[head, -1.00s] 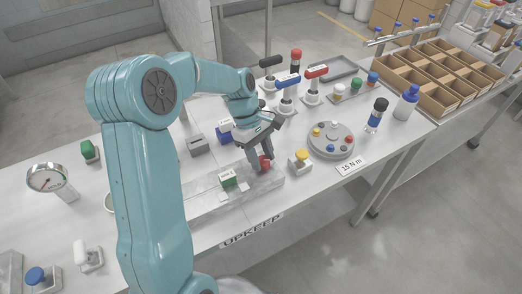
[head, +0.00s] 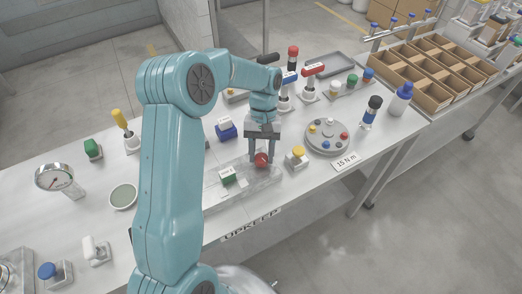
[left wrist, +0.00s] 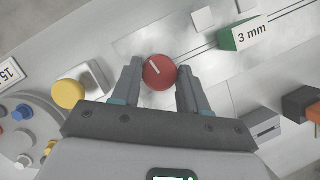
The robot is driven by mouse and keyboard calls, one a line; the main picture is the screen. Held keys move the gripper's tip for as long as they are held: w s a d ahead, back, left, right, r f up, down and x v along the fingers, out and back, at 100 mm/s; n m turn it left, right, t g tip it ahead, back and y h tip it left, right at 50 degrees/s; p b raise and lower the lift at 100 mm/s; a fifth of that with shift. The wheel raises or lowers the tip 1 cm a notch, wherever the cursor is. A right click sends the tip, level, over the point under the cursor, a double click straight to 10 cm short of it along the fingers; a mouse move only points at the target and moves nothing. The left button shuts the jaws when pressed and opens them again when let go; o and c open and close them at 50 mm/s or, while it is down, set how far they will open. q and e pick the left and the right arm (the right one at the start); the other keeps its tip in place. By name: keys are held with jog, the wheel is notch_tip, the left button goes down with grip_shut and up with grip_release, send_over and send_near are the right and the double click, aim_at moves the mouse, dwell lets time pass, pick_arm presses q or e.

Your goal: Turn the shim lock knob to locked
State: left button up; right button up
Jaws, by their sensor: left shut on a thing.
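The red round knob (head: 261,160), which I take as the shim lock knob, sits on a long clear-grey metal fixture (head: 212,196) on the bench. My left gripper (head: 261,153) points down over it, one finger on each side. In the left wrist view the red knob (left wrist: 159,73) lies between the fingers of the left gripper (left wrist: 159,80), which is shut on it. A white line on its top slants toward the upper left of that view. A green block (left wrist: 243,34) marked "3 mm" lies on the fixture close by. My right gripper is not in view.
A yellow knob on a metal block (head: 297,157) stands close right of the gripper, with a grey round plate (head: 327,138) beyond it. A blue block (head: 227,131) stands behind the fixture. A dial gauge (head: 54,178) and a green-grey dish (head: 123,196) are at left.

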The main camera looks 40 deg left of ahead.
pick_arm(q)
jog(key=shift+m+y, duration=0.3)
jog(key=shift+m, duration=0.7)
jog(key=o, duration=1)
jog(key=shift+d, duration=0.1)
jog(key=v, duration=0.8)
jog(key=p+v, duration=0.1)
jog(key=v, duration=0.7)
jog(key=shift+w+r, duration=0.15)
jog(key=shift+w, duration=0.15)
jog(key=shift+s+d, duration=0.1)
